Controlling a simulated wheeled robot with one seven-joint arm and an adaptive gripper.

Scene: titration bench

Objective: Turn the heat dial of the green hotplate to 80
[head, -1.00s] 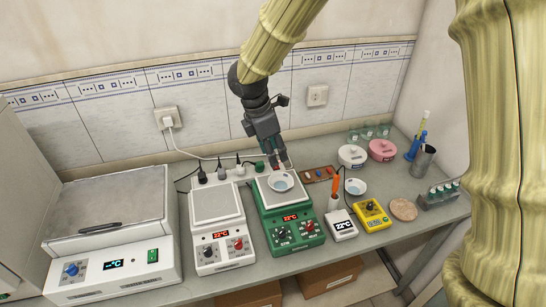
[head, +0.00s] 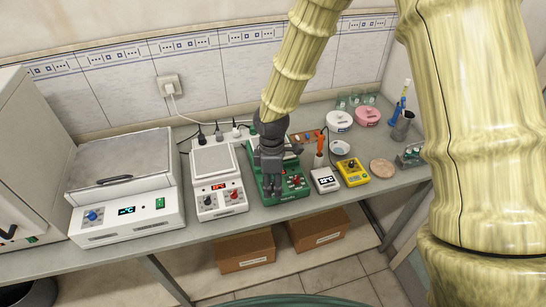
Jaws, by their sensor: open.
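The green hotplate (head: 293,191) stands on the bench in the middle of the head view. Its red knob (head: 296,181) shows at the right of its front panel. My gripper (head: 272,206) is pointed down over the left part of that panel, its jaws open. It hides the panel's left side, where the black knob sits, and covers the display, so I cannot read it. I cannot tell whether the fingertips touch the panel or are around the black knob. Most of the hotplate's top is hidden behind my gripper and arm.
A white hotplate (head: 217,192) stands close on the left, with a larger white device (head: 125,195) beyond it. A small white meter (head: 325,181) and a yellow device (head: 352,171) stand to the right. An orange-handled tool (head: 320,143) rises behind the meter.

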